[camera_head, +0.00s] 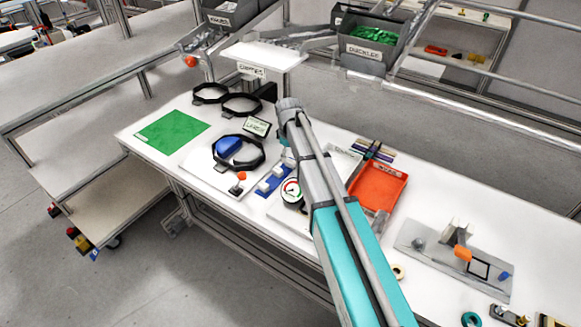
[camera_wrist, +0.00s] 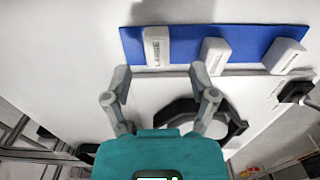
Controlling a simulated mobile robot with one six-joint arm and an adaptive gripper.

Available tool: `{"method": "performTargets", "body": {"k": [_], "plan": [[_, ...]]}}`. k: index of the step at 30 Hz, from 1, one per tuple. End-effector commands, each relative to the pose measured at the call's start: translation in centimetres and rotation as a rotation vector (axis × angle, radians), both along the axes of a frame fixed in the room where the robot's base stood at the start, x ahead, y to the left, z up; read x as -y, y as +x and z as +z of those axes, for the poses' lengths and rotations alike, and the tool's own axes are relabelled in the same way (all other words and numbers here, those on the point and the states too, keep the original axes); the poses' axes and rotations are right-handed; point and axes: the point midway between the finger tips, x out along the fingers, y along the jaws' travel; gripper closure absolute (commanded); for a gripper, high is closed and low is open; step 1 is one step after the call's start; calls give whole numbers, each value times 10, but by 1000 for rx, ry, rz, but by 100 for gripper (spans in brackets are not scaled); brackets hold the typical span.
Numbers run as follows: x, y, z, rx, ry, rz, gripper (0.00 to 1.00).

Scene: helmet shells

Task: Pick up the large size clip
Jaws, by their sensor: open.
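The large size clip (camera_wrist: 156,47) is a white block with dark lettering that seems to read LARGE. It is the leftmost of three white clips on a blue board (camera_wrist: 187,38) in the wrist view. My gripper (camera_wrist: 160,73) is open, with its two fingers apart and nothing between them. The clip appears beyond and roughly between the fingertips, with no visible contact. In the head view the blue board (camera_head: 275,181) lies on the white table beside my arm. My arm hides part of that area and most of my gripper.
A black helmet ring (camera_head: 238,152) with a blue pad stands left of the board. A round gauge (camera_head: 291,190) is close by on the table. An orange tray (camera_head: 378,187) and a grey fixture plate (camera_head: 455,258) lie right of my arm. A green mat (camera_head: 172,131) is at left.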

Motion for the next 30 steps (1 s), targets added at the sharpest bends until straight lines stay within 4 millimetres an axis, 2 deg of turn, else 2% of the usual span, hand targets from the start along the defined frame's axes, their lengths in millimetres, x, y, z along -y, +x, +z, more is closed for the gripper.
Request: {"method": "performTargets", "body": {"k": [1,3,12,30], "plan": [[1,1,-9,0,0,0,26],[2,2,-14,0,0,0,26],[2,1,-32,0,0,0,26],[2,1,-33,0,0,0,26]]}}
